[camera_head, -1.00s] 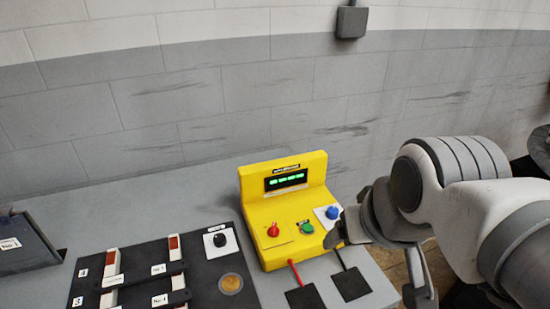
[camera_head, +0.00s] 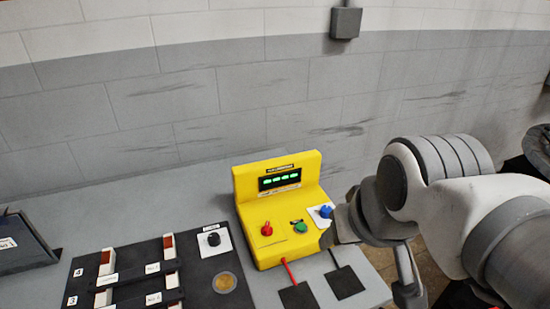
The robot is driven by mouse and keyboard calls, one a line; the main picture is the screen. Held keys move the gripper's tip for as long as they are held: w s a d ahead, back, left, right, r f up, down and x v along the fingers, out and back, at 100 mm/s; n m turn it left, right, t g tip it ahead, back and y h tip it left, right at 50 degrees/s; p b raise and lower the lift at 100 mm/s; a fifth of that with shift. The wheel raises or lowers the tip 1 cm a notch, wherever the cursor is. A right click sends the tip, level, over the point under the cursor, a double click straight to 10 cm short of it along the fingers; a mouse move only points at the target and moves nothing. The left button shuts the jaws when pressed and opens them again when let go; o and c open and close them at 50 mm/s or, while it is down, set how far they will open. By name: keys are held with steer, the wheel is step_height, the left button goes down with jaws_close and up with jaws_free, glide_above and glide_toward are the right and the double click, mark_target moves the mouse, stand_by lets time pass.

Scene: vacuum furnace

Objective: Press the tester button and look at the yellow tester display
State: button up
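The yellow tester (camera_head: 279,198) stands on the grey bench near its right end. Its dark display (camera_head: 280,178) shows green lit characters, too small to read. On its sloped front are a red knob (camera_head: 267,230), a green button (camera_head: 301,227) and a blue knob (camera_head: 326,211) on a white plate. My gripper (camera_head: 329,238) is at the tester's right front corner, to the right of the green button and just below the blue knob. I cannot tell whether it touches the tester. Its fingers are too small and turned to show whether they are open.
A red and a black lead run from the tester to dark pads (camera_head: 345,282) on the bench (camera_head: 120,212). A dark panel (camera_head: 196,280) with labelled slots, a black knob and a round brass piece lies left. A dark case (camera_head: 20,245) stands far left. The wall is behind.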

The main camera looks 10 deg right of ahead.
jaws_close()
stand_by(1.4)
